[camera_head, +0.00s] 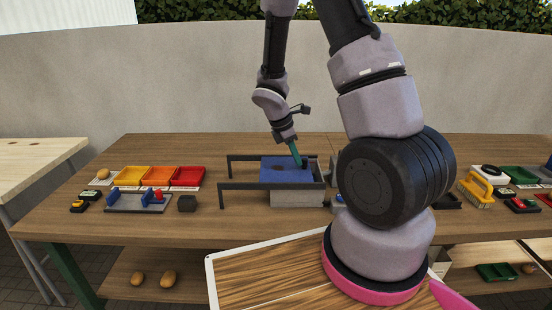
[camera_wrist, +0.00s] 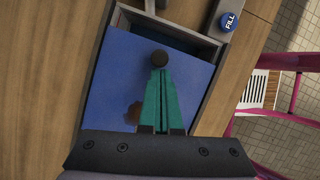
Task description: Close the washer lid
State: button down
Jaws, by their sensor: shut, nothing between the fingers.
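The washer is a grey box (camera_head: 297,199) on the table, with a flat blue lid (camera_head: 272,174) over most of its top. The lid also fills much of the wrist view (camera_wrist: 195,75); a dark gap (camera_wrist: 165,32) shows past its upper edge, on the right side in the head view.
Dark rails (camera_head: 250,184) flank the washer. A blue FILL button (camera_wrist: 229,21) stands beside the gap. Yellow, orange and red trays (camera_head: 148,176) lie at the left. A yellow brush (camera_head: 478,190) and more items lie at the right. My arm hides the table between.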

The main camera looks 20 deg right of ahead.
aim_at(308, 170)
jog(key=shift+s+d, duration=0.3)
jog(key=shift+d, duration=0.6)
jog(key=shift+s+d, duration=0.3)
jog(key=shift+d, duration=0.6)
jog(key=a, duration=0.4)
jog(key=shift+w+a+r, duration=0.1)
jog(key=shift+w+a, duration=0.1)
jog(key=shift+a, duration=0.1)
jog(key=s+a+r+m+t+y, duration=0.1)
jog(key=a+r+m, duration=0.15)
jog(key=r, duration=0.55)
jog(key=s+a+r+m+y, duration=0.1)
jog(key=s+r+m, duration=0.15)
jog(key=r, duration=0.65)
jog(key=s+a+r+m+t+y, duration=0.3)
jog(key=s+r+m+t, duration=0.3)
jog(key=s+r+m, duration=0.7)
notch_tip(308, 170, up, 3)
jog(key=m+y, duration=0.1)
jog(key=m, duration=0.2)
jog(key=shift+s+m+y, duration=0.15)
jog(key=shift+m+y, duration=0.15)
